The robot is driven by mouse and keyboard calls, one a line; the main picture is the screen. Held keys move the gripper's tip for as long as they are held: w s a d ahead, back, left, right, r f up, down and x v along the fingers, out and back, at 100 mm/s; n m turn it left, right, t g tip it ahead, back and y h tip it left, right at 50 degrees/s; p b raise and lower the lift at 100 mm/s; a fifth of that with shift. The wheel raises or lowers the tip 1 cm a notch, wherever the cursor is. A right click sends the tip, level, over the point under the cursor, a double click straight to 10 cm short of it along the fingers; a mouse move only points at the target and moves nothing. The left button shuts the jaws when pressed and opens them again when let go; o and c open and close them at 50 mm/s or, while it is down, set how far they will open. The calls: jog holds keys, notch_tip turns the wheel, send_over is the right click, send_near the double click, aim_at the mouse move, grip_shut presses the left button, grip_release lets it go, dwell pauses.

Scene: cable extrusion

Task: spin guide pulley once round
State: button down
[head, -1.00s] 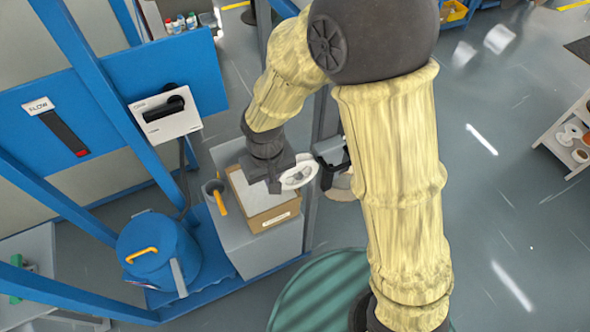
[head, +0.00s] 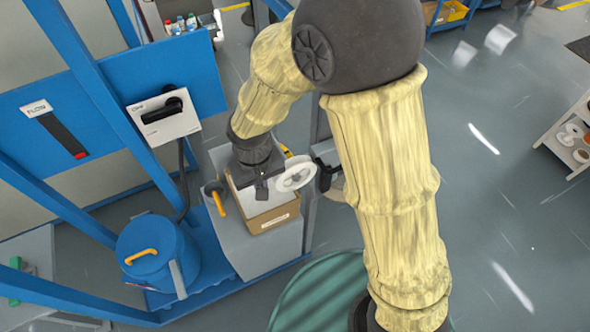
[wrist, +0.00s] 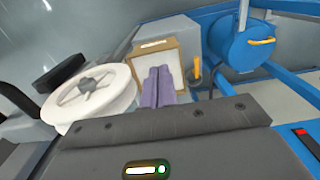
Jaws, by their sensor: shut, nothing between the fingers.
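The guide pulley (head: 296,174) is a white spoked wheel on a dark bracket beside the grey post. My gripper (head: 262,190) is just left of the pulley, over the cardboard box. In the wrist view its two purple fingers (wrist: 158,77) are shut together and empty, close beside the pulley's right rim. I cannot tell whether they touch the rim. The pulley's lower edge in the wrist view is partly hidden by my gripper body.
The open cardboard box (head: 273,219) stands on a grey cabinet (head: 262,255) below my gripper. A blue drum (head: 158,252) with a yellow handle stands left of it. Blue frame beams, a FLOW panel (head: 60,130) and a switch box (head: 165,115) are at the left.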

notch_tip(320, 180, up, 8)
jog(key=p, duration=0.6)
dwell(0.4)
jog(key=shift+w, duration=0.1)
jog(key=shift+w+d+p, duration=0.15)
jog(key=shift+w+d, duration=0.3)
jog(key=shift+d, duration=0.3)
jog(key=shift+w+d+p, duration=0.2)
jog(key=shift+w+d, duration=0.2)
jog(key=shift+d, duration=0.35)
jog(key=shift+w+d+p, duration=0.15)
jog(key=shift+w+d, duration=0.3)
jog(key=shift+d, duration=0.4)
jog(key=shift+f, duration=0.1)
